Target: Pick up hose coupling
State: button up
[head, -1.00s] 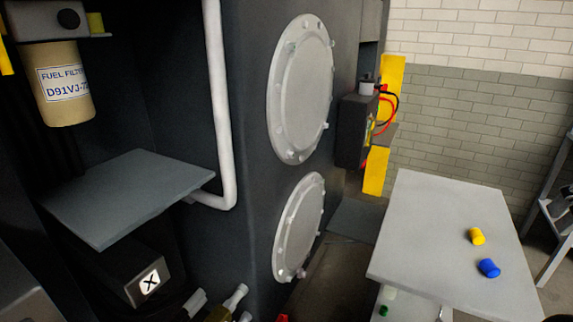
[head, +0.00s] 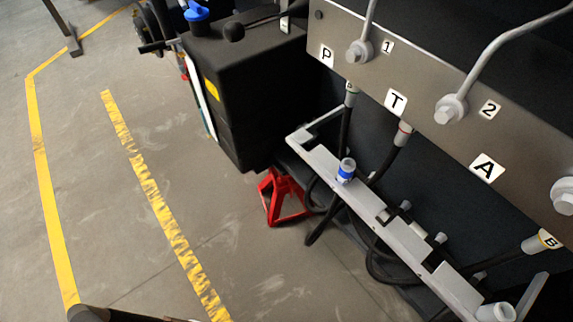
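A hose coupling (head: 346,170) with a blue band and a pale top stands upright in the grey rail (head: 400,235) below the manifold. I cannot tell from the picture which coupling is meant. My gripper is not clearly in view; only a dark piece, perhaps of my arm, shows at the bottom left edge.
The grey manifold (head: 430,75) with pipes and labels P, T, A, 1 and 2 fills the upper right. A red jack stand (head: 283,195) stands beside a black tank (head: 245,90). Black hoses hang behind the rail. The floor with yellow lines (head: 160,205) is clear on the left.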

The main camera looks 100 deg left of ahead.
aim_at(346, 172)
jog(key=u, duration=2.8)
jog(key=z, duration=0.4)
jog(key=k+j+z, duration=0.1)
jog(key=z, duration=0.3)
jog(key=k+z, duration=0.2)
jog(key=z, duration=0.15)
jog(key=k+z, duration=0.15)
jog(key=z, duration=0.25)
jog(key=k+l, duration=0.1)
jog(key=k, duration=0.75)
jog(key=i+j, duration=0.5)
jog(key=j, duration=0.05)
